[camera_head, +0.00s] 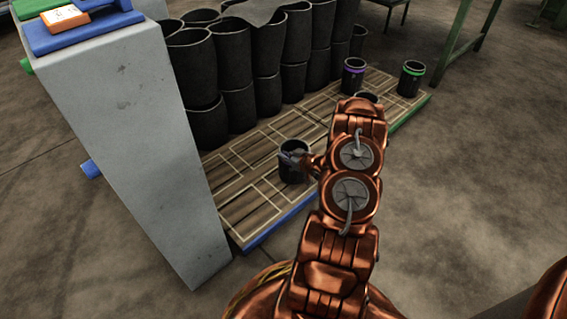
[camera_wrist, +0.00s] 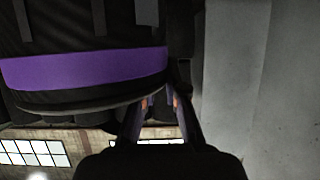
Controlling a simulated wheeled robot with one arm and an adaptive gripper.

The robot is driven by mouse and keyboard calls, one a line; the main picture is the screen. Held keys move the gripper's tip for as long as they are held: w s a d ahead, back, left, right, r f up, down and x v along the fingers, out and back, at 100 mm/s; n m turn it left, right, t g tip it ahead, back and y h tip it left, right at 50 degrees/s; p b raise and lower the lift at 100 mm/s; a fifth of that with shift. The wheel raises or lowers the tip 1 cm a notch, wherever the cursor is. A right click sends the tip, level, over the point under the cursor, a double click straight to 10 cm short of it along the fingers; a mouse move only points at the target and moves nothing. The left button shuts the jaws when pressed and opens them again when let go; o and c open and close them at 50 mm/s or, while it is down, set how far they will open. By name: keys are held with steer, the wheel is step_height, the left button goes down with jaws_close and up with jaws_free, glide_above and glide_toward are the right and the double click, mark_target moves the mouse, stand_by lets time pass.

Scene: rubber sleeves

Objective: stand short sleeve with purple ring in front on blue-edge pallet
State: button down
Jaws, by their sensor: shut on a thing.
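My gripper (camera_head: 300,158) is shut on the rim wall of a short black sleeve (camera_head: 293,172), which is upright over the front part of the blue-edge pallet (camera_head: 256,226). I cannot tell whether its base touches the boards. In the wrist view the sleeve's purple ring (camera_wrist: 85,68) is close up, and my gripper (camera_wrist: 160,103) pinches its edge. In the head view the ring on the held sleeve does not show clearly. Another short sleeve with a purple ring (camera_head: 353,76) stands farther right, towards the green-edge pallet (camera_head: 408,124).
Tall stacked black sleeves (camera_head: 238,105) fill the back of the pallets. A grey pillar (camera_head: 135,150) rises close left of the held sleeve. White squares mark bare boards around it.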

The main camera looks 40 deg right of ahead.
mark_target(287, 175)
steer(key=f+b, duration=0.2)
steer(key=f, duration=0.1)
steer(key=shift+w+d+f, duration=0.15)
steer(key=shift+w+d, duration=0.05)
steer(key=shift+w, duration=0.2)
steer(key=c, duration=1.2)
jaws_free()
steer(key=shift+f, duration=0.1)
